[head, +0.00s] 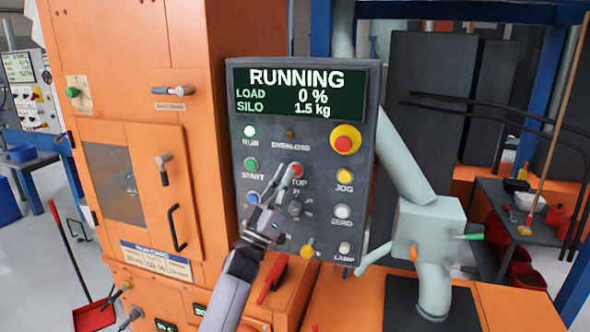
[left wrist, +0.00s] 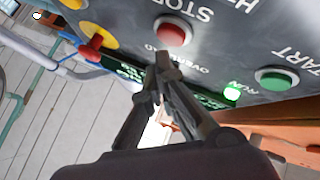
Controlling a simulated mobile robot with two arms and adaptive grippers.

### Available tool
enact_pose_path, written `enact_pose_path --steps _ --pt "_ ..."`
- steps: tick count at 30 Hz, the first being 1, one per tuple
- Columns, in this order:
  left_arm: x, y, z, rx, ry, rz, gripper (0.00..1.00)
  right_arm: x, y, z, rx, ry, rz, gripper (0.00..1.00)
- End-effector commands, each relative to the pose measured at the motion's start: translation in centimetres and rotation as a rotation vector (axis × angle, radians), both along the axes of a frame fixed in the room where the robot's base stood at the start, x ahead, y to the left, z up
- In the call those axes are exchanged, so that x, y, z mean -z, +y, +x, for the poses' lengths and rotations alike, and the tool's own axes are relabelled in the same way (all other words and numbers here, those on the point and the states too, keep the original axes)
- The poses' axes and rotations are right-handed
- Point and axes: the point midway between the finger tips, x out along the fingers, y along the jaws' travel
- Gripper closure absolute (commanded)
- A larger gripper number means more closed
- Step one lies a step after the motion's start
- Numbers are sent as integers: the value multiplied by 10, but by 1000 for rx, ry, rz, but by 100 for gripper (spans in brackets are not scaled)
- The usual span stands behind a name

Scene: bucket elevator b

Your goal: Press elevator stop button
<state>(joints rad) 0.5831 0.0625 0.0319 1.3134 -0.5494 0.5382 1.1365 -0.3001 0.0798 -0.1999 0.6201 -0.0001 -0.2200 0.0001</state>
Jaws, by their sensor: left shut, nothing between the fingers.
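The red stop button (head: 296,170) sits on the grey control panel (head: 240,212), right of the green start button (head: 251,164). The panel's screen (head: 297,93) reads RUNNING, load 0 %, silo 1.5 kg. My left gripper (head: 279,177) is shut and empty, with its fingertips just beside the stop button and partly over its label. In the left wrist view the stop button (left wrist: 172,33) is right at the fingertips (left wrist: 166,56). I cannot tell whether they touch. My right gripper is not in view.
A red emergency knob on a yellow base (head: 345,140) is up and right of the stop button. Yellow jog (head: 344,175) and white zero (head: 342,212) buttons are below it. An orange machine cabinet (head: 110,60) stands left, and a pale pipe and box (head: 430,232) stand right.

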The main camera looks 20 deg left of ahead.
Motion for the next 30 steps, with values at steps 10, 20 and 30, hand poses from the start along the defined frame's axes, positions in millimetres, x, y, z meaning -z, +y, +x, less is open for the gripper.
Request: enact_pose_path --steps 10,20,30 --pt "-3 0 -15 -1 1 2 100 -15 0 0 0 0 0 100" --pt "-1 1 -45 0 1 1 100 -36 0 0 0 0 0 100" --pt "1 1 -50 0 0 0 100 -36 0 0 0 0 0 100"
